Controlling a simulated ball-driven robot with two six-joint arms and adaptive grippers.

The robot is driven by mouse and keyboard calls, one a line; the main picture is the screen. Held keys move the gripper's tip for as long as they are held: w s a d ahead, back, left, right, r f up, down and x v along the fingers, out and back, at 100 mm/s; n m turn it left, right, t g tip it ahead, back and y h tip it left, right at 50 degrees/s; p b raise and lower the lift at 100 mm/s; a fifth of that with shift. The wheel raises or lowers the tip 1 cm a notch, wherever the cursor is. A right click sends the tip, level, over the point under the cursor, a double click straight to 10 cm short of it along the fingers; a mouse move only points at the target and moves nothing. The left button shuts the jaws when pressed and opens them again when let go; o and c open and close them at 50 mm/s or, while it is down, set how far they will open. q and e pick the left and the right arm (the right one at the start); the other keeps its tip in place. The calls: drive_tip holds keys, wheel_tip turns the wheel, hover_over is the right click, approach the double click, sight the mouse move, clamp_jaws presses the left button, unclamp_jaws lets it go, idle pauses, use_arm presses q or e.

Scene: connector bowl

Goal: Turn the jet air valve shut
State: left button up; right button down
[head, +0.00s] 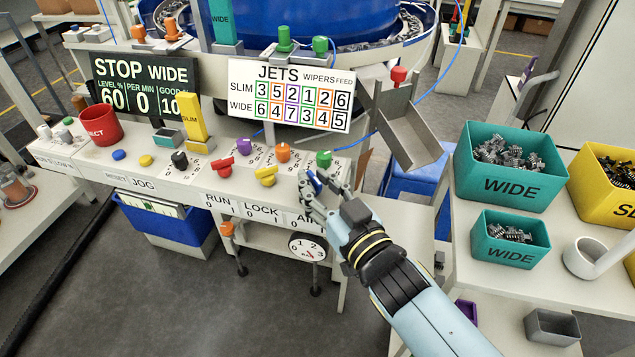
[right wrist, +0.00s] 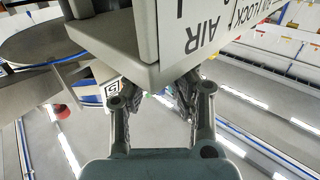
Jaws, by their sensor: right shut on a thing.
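The jet air valve is a small blue handle (head: 314,182) at the right end of the white control panel, by the AIR label (head: 307,219). My right gripper (head: 319,190) comes in from the lower right and is shut on it; the fingers cover much of the handle, so its exact angle is hard to read. In the right wrist view my right gripper (right wrist: 160,98) has its fingers at the underside corner of the panel (right wrist: 135,60), and the handle is hidden there. My left gripper is not in view.
A green knob (head: 323,158) sits just behind the valve, with orange, purple, red and yellow controls to its left. A round gauge (head: 307,247) hangs below the panel. A grey chute (head: 410,135) and teal WIDE bins (head: 509,190) stand to the right.

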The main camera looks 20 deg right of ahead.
drive_tip(key=shift+w+d+r+n+g+y+p, duration=0.1)
drive_tip(key=shift+n+g+y+p, duration=0.1)
drive_tip(key=shift+n+y+p, duration=0.4)
drive_tip(key=shift+s+d+r+n+g+y+p, duration=0.1)
drive_tip(key=shift+n+g+y+p, duration=0.2)
drive_tip(key=shift+y+p, duration=0.6)
drive_tip(key=shift+w+d+r+n+g+y+p, duration=0.1)
drive_tip(key=shift+n+y+p, duration=0.4)
drive_tip(key=shift+p, duration=0.5)
drive_tip(key=shift+f+n+g+y+p, duration=0.15)
drive_tip(key=shift+n+g+y+p, duration=0.5)
drive_tip(key=shift+y, duration=0.55)
drive_tip(key=shift+w+f+n+g+y+b, duration=0.15)
drive_tip(key=shift+n+g+y+b, duration=0.15)
drive_tip(key=shift+n+g+y, duration=0.7)
drive_tip(key=n+g+y, duration=0.1)
drive_tip(key=n+g+y+b, duration=0.1)
drive_tip(key=shift+d+f+y, duration=0.15)
drive_tip(key=shift+y, duration=0.15)
drive_tip(key=shift+n+g+y+b, duration=0.9)
drive_tip(key=shift+n+g, duration=0.25)
drive_tip(key=shift+g, duration=0.3)
drive_tip(key=c, duration=1.4)
unclamp_jaws()
